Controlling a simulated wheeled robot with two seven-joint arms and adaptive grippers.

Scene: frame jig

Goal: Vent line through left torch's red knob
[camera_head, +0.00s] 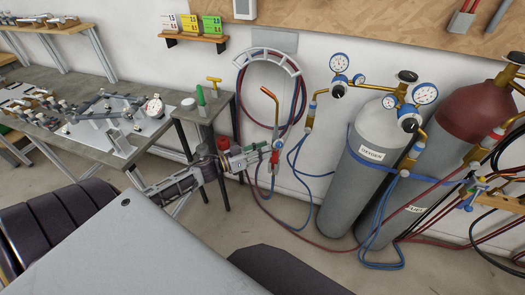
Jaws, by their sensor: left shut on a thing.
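The left torch (275,130) hangs upright by the wall, with a bent copper tip at its top. It has a green knob (277,144) and, just below, a red knob (275,157). My left gripper (262,152) reaches in from the lower left. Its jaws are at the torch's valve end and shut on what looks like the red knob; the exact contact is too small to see. Hoses (272,185) hang below the torch. My right gripper is not in view.
A grey oxygen cylinder (365,175) and a red-topped cylinder (475,110) with gauges stand at right. Coiled hoses hang on a wall rack (268,62). A workbench (70,85) with clamps and a small stand (215,110) are at left. Hoses cross the floor.

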